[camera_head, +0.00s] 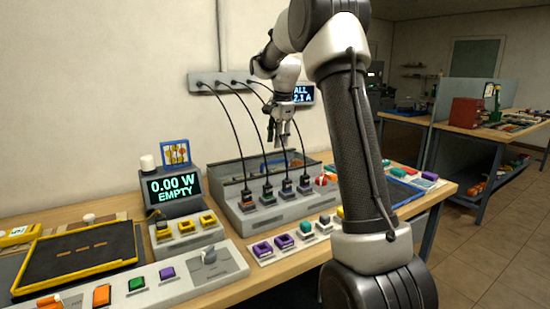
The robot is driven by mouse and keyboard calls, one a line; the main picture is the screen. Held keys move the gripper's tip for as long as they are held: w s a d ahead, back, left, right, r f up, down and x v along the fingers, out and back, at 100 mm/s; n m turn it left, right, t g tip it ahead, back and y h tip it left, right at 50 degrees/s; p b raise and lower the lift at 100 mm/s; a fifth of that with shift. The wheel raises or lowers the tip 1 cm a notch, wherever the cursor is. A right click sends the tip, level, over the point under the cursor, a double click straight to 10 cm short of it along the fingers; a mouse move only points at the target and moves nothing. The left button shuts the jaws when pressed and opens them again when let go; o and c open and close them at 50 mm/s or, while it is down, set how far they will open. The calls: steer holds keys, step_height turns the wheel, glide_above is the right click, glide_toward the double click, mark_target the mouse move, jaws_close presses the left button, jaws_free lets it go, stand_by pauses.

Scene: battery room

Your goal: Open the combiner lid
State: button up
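The combiner looks to be the grey box (228,213) on the bench against the wall, with several black cables plugged into coloured connectors along its sloped front. Behind the connectors, its upper part shows a dark-framed area with blue and orange bits inside. I cannot tell whether a clear lid covers it. My gripper (283,142) points down above the back of this box, apart from it as far as I can see. It is small in the view, and I cannot tell whether its fingers are open or shut. My arm hides part of the right side.
The cables rise to a wall strip (207,79), close to my gripper. A display reading 0.00 W EMPTY (173,188) stands left of the box. A red knob (321,181) sits at its right end.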

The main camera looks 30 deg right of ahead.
steer(key=f, duration=0.2)
steer(key=w+f, duration=0.1)
steer(key=f, duration=0.4)
steer(key=shift+w+f, duration=0.25)
steer(key=shift+f, duration=0.05)
jaws_close()
